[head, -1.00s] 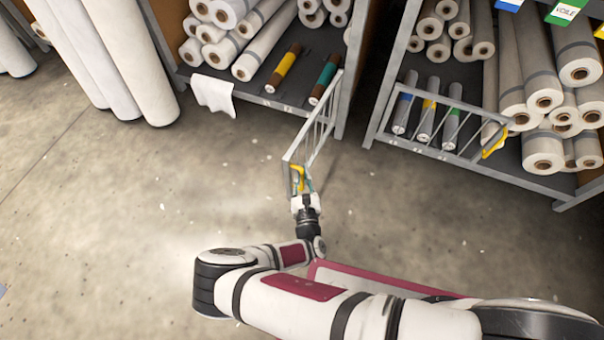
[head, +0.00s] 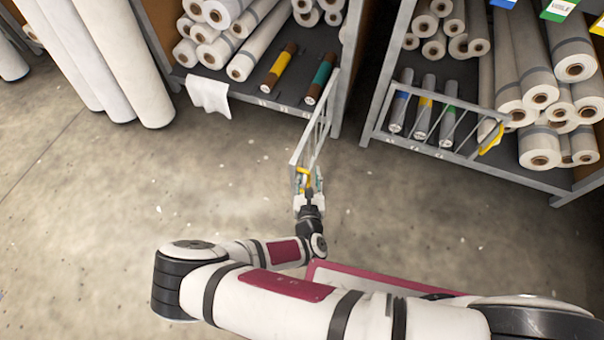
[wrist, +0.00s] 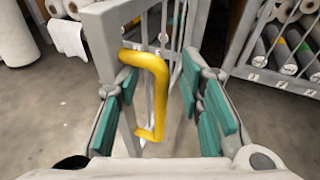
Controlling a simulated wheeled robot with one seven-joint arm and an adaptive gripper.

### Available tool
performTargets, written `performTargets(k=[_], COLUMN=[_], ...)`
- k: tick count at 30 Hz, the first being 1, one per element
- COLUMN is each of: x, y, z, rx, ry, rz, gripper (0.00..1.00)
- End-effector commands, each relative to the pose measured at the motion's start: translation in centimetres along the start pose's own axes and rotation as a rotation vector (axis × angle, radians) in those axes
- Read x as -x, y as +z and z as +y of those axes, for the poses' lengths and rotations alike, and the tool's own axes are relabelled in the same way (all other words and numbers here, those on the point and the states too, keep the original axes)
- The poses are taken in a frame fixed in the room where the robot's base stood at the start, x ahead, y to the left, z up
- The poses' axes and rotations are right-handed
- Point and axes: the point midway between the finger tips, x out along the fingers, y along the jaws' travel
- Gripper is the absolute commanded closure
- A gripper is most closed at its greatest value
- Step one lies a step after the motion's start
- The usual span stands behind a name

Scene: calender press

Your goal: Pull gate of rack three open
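The barred grey gate (head: 312,135) of the left rack stands swung out from the rack's right post, well away from the rack front. Its yellow handle (head: 303,178) is at the free end. My gripper (head: 309,188) is at this handle. In the wrist view the yellow handle (wrist: 160,90) lies between my two teal-padded fingers (wrist: 163,112), with visible gaps at both sides. The fingers are apart and do not appear to press on the handle. No rack number is readable.
The left rack (head: 245,98) holds white rolls, two dark rolls with coloured bands, and a hanging white sheet (head: 209,95). The right rack (head: 470,165) has its own gate (head: 450,125) across its front. Tall rolls (head: 118,60) stand at the left. The floor (head: 150,200) is clear.

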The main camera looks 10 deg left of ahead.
Motion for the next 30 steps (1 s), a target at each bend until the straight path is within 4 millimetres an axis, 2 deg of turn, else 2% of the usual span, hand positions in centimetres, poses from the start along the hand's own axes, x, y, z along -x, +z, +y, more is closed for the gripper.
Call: performTargets(k=[1,7,12,13,30], x=[-0.4,-0.2,-0.2,0.5,2.0], y=[8.2,8.8,8.9,0.9,0.4], z=[2.7,2.7,2.7,-0.8,-3.4], rx=[-0.014,-0.014,-0.014,-0.013,-0.008], ry=[0.116,0.116,0.116,-0.037,-0.036], rz=[-0.239,-0.238,-0.238,0.029,0.030], gripper=[0.69,0.69,0.69,0.69,0.69])
